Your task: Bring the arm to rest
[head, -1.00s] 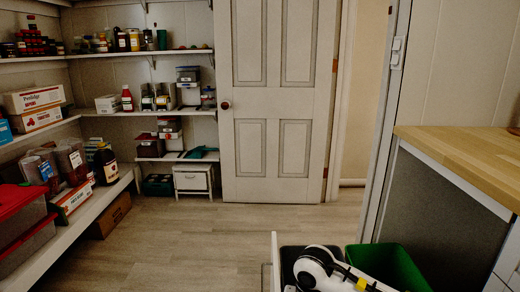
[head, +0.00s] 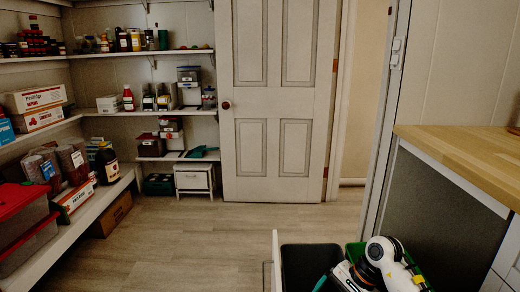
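One of my white and black arms shows at the bottom right, bent over the two bins. Its white rounded link stands at the right, over the green bin, and a dark joint and another white part sit lower left of it. It looks like my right arm, but its gripper fingers do not show. My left gripper is not in view. The black bin (head: 301,262) stands left of the arm, and the green bin (head: 352,250) is mostly hidden behind it. A small teal piece (head: 320,283) shows at the bottom edge; I cannot tell what it is.
A white panel edge (head: 276,262) stands left of the bins. A wooden counter (head: 465,155) is at the right. Stocked shelves (head: 95,205) line the left and back, beside a closed-looking white door (head: 273,110). The floor (head: 190,235) between is clear.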

